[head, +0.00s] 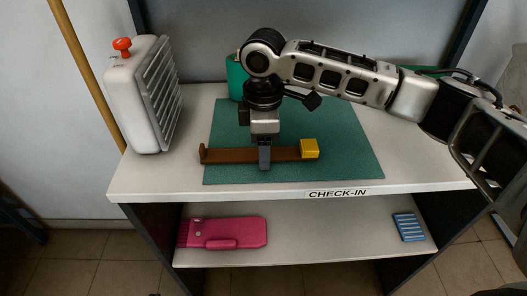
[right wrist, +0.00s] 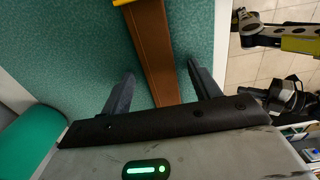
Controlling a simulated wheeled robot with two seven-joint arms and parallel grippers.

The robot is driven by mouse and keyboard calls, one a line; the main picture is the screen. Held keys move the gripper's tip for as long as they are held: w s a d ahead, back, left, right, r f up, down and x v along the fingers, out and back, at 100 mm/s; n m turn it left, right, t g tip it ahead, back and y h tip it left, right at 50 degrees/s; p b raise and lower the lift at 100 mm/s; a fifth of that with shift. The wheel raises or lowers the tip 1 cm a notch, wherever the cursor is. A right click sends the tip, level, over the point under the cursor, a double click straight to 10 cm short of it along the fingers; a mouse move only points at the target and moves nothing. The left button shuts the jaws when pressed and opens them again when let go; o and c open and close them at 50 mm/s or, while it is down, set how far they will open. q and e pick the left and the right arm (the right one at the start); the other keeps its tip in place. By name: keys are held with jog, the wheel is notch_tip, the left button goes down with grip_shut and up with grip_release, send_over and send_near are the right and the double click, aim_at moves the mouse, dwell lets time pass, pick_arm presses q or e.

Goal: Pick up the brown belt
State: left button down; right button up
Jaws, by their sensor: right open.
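The brown belt (head: 235,155) lies flat across the green mat (head: 345,160), with a yellow block-like end (head: 310,149) at its right. In the right wrist view the brown strap (right wrist: 150,50) runs between the two open fingers. My right gripper (head: 265,160) points down over the middle of the belt, its jaws on either side of it and open. The right gripper also shows in the right wrist view (right wrist: 160,90). Whether the fingers touch the belt cannot be told. My left gripper is not in view.
A white canister with an orange knob (head: 145,95) stands at the shelf's left. A green object (head: 236,78) stands behind my gripper. The lower shelf holds a pink item (head: 235,231) and a blue item (head: 409,227). The white top is clear at the right.

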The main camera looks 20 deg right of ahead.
jog(key=shift+f, duration=0.1)
jog(key=shift+c, duration=0.3)
jog(key=c, duration=1)
